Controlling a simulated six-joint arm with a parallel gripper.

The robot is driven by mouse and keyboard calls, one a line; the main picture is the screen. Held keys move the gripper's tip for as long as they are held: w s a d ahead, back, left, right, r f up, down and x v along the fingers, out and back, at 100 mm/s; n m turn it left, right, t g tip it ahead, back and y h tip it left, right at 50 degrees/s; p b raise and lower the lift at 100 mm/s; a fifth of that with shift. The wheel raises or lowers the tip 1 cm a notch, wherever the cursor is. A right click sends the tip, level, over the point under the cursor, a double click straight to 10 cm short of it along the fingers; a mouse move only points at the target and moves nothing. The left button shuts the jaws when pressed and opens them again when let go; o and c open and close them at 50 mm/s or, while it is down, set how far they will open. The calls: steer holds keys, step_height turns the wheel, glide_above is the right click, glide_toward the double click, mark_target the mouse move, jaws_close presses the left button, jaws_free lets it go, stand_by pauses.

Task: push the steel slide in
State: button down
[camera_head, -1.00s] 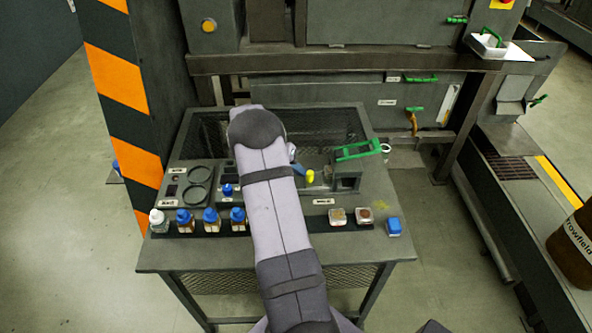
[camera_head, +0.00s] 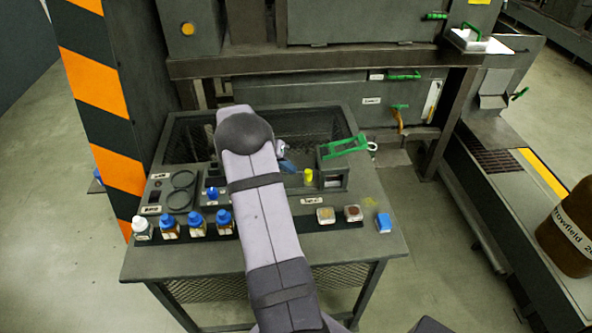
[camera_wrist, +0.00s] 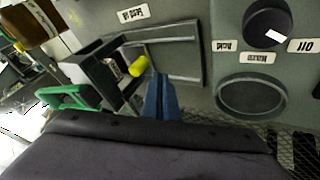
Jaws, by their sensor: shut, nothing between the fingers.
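A small dark box (camera_head: 333,170) stands at the back right of the bench, with a yellow knob (camera_head: 308,175) at its left side. In the wrist view the yellow knob (camera_wrist: 138,66) sits close against the open-sided box (camera_wrist: 92,70). The steel slide's body cannot be told apart; the knob seems to be its end. A pale raised rectangular frame (camera_wrist: 185,50) extends from the box on the knob's side. My gripper (camera_wrist: 160,77) has its blue fingers together and empty, beside the knob with a small apparent gap. In the head view my gripper (camera_head: 288,166) is left of the knob, partly hidden by my arm.
A green handle (camera_head: 346,147) juts above the box. Blue-capped bottles (camera_head: 197,224), small sample dishes (camera_head: 326,215) and a blue block (camera_head: 383,223) line the bench's front. A mesh guard (camera_head: 325,125) stands behind.

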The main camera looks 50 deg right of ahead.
steer(key=w+b+v, duration=0.1)
steer(key=b+v, duration=0.1)
steer(key=v, duration=0.8)
steer(key=shift+a, duration=0.35)
steer(key=shift+w, duration=0.15)
steer(key=s+a+r+n+t+y+p, duration=0.15)
steer(key=a+n, duration=0.25)
steer(key=a, duration=0.6)
steer(key=s+a+r+n+t+y+p, duration=0.1)
steer(key=s+a+n+y+p, duration=0.15)
steer(key=a, duration=0.75)
steer(key=s+a+n+y+p, duration=0.35)
steer(key=s+a+n, duration=0.35)
steer(key=s+a, duration=0.8)
step_height(320, 180, down, 43)
steer(key=w+b, duration=0.1)
steer(key=b, duration=4.1)
steer(key=shift+a, duration=0.35)
steer(key=shift+w+h, duration=0.1)
steer(key=shift+h, duration=0.15)
